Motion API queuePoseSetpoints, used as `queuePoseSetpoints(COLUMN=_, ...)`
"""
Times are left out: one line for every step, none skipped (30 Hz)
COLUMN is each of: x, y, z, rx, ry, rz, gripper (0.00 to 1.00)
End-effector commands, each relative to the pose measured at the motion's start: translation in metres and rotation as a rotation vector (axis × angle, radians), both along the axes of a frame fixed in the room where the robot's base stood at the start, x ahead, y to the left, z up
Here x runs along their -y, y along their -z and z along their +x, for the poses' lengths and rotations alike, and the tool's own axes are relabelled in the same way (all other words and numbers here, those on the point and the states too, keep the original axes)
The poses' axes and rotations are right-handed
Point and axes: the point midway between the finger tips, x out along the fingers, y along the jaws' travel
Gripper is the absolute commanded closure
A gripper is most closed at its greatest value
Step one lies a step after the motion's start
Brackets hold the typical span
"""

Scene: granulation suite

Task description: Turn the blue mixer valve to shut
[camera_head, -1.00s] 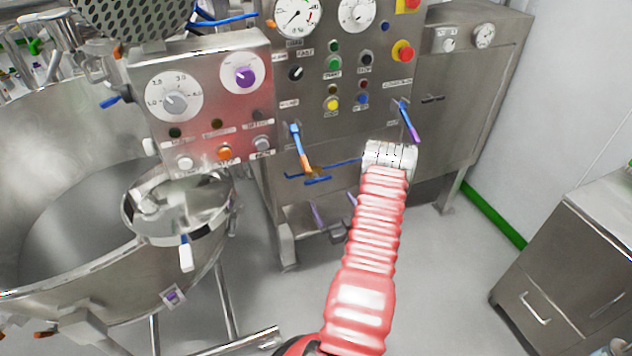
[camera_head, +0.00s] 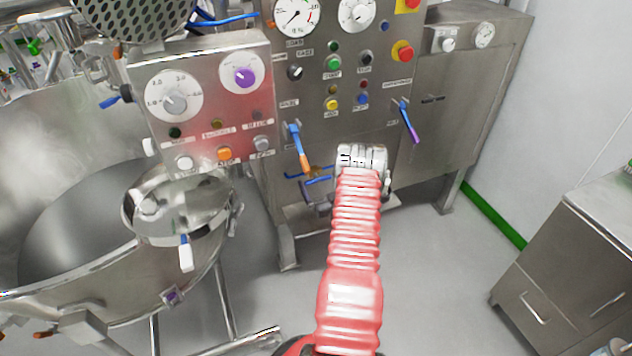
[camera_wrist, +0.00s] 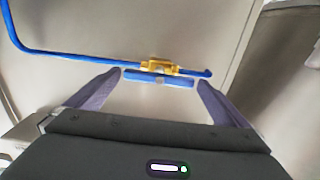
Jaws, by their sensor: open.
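The mixer valve has a brass body on a thin blue pipe and a flat blue handle. In the wrist view the handle (camera_wrist: 158,79) lies nearly in line with the pipe, just below the brass body (camera_wrist: 160,65). My gripper (camera_wrist: 161,77) is open there, one purple finger toward each end of the handle. I cannot tell whether either finger touches it. In the head view the blue handle (camera_head: 319,181) shows low on the steel panel, left of my silver wrist (camera_head: 361,160). My fingertips are not clear in that view.
A blue-and-orange lever (camera_head: 299,148) hangs just above the valve, and a blue-and-purple lever (camera_head: 408,122) hangs to the right. The large steel bowl (camera_head: 60,215) with its control box (camera_head: 205,105) stands left. A steel cabinet (camera_head: 560,265) stands right, with clear floor before it.

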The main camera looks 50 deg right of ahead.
Motion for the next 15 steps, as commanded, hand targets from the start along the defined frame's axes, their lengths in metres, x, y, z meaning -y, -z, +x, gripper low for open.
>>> queuePoseSetpoints(x=0.003, y=0.000, z=0.006, rx=-0.001, ry=-0.001, rz=-0.001, gripper=0.00)
queuePoseSetpoints(x=0.005, y=0.000, z=0.009, rx=-0.001, ry=-0.001, rz=-0.002, gripper=0.00)
queuePoseSetpoints(x=0.007, y=0.000, z=0.012, rx=-0.001, ry=0.000, rz=-0.001, gripper=0.00)
queuePoseSetpoints(x=0.008, y=0.000, z=0.014, rx=0.000, ry=0.000, rz=0.000, gripper=0.00)
queuePoseSetpoints(x=0.009, y=0.000, z=0.015, rx=0.000, ry=0.000, rz=0.000, gripper=0.00)
queuePoseSetpoints(x=0.010, y=0.000, z=0.017, rx=0.000, ry=0.001, rz=0.000, gripper=0.00)
queuePoseSetpoints(x=0.011, y=0.000, z=0.018, rx=0.000, ry=0.001, rz=0.001, gripper=0.00)
queuePoseSetpoints(x=0.011, y=0.001, z=0.019, rx=0.000, ry=0.001, rz=0.001, gripper=0.00)
queuePoseSetpoints(x=0.012, y=0.001, z=0.019, rx=0.000, ry=0.001, rz=0.001, gripper=0.00)
queuePoseSetpoints(x=0.012, y=0.001, z=0.019, rx=0.000, ry=0.001, rz=0.001, gripper=0.00)
queuePoseSetpoints(x=0.012, y=0.001, z=0.019, rx=0.000, ry=0.001, rz=0.001, gripper=0.00)
queuePoseSetpoints(x=0.012, y=0.001, z=0.019, rx=0.000, ry=0.001, rz=0.001, gripper=0.00)
queuePoseSetpoints(x=0.012, y=0.001, z=0.019, rx=0.000, ry=0.001, rz=0.001, gripper=0.00)
queuePoseSetpoints(x=0.012, y=0.000, z=0.019, rx=0.000, ry=0.001, rz=0.001, gripper=0.00)
queuePoseSetpoints(x=0.012, y=0.000, z=0.019, rx=0.000, ry=0.001, rz=0.001, gripper=0.00)
